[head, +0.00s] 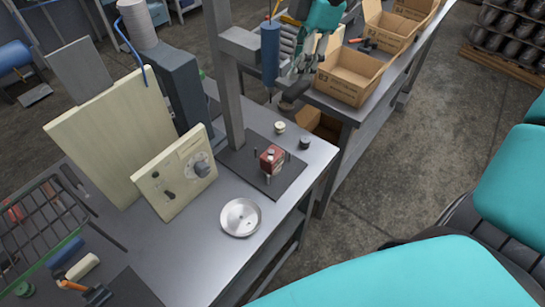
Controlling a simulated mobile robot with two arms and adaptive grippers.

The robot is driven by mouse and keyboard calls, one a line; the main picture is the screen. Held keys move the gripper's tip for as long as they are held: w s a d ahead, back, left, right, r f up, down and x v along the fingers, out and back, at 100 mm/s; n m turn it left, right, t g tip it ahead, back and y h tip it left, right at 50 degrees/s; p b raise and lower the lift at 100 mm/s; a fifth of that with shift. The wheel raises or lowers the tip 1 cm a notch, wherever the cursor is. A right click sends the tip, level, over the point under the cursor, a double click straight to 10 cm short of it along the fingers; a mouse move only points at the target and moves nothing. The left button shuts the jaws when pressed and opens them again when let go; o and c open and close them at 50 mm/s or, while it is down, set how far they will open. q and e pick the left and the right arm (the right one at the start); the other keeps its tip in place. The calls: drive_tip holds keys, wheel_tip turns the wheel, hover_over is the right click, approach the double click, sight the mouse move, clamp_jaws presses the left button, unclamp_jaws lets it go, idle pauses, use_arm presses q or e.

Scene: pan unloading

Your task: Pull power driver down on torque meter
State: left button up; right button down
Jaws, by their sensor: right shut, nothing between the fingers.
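The power driver (270,52) is a blue upright cylinder held on the grey column stand at the top centre. A small red block (271,158), which looks like the torque meter, sits on a dark base plate (249,165) below the driver. My right gripper (291,84), dark with a teal wrist behind it, is just right of the driver's lower part. It is shut with nothing in it, and I cannot tell whether it touches the driver. My left gripper is not in view.
A beige panel with a dial (177,172) and a metal dish (240,217) are on the workbench. Two small round parts stand near the plate. Open cardboard boxes (350,75) line the bench behind. A wire basket (40,225) and tools lie at left.

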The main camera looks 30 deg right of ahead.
sight(300, 85)
drive_tip(key=shift+f, duration=0.1)
drive_tip(key=shift+f+b, duration=2.95)
drive_tip(key=shift+b, duration=0.05)
wheel_tip(300, 85, down, 13)
drive_tip(key=b, duration=1.2)
drive_tip(key=shift+f+b, duration=0.2)
drive_tip(key=shift+b, duration=0.15)
drive_tip(key=shift+r, duration=0.1)
drive_tip(key=shift+s+f+b, duration=0.15)
drive_tip(key=shift+f+b, duration=0.15)
drive_tip(key=shift+b, duration=0.35)
idle(0.6)
drive_tip(key=shift+r, duration=0.15)
